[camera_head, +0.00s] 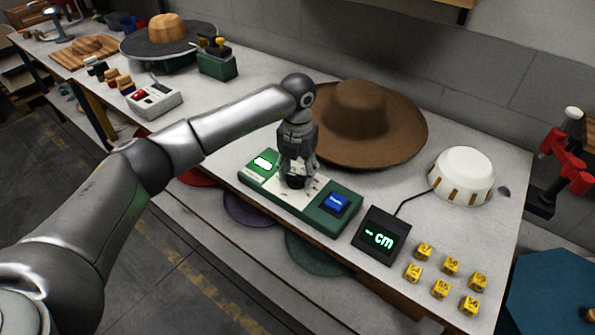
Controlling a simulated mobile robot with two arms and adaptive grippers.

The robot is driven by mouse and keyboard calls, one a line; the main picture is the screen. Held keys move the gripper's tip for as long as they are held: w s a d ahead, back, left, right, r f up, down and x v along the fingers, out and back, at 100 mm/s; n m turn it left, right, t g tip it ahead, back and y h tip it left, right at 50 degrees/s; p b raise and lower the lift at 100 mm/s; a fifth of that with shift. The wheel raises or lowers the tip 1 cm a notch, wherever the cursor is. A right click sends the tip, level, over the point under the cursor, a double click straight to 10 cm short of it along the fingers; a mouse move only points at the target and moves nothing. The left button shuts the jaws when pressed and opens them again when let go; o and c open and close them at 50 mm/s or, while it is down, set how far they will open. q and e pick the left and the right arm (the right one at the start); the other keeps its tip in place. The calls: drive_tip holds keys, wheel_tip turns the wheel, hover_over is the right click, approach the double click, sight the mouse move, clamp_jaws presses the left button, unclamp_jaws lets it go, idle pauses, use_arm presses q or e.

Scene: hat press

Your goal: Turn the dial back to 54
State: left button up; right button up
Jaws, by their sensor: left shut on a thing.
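A green and white control panel (258,184) lies near the front edge of the table. It has a small lit green display (263,163) at its left end, too small to read, and a blue button (336,202) at its right end. My left gripper (296,180) points down over the middle of the panel and is shut on a dark dial (296,183). The fingers hide most of the dial, so its pointer cannot be read. My right gripper is out of view.
A brown wide-brimmed hat (357,110) sits just behind the panel. A black display reading "-- cm" (380,236), a white dome-shaped device (461,176) and several yellow numbered blocks (440,289) stand to the right. A white box (155,101) and green device (217,65) stand farther left.

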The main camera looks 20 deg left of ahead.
use_arm(q)
drive_tip(key=o, duration=1)
wheel_tip(320, 180, up, 12)
drive_tip(key=shift+r, duration=0.1)
idle(0.5)
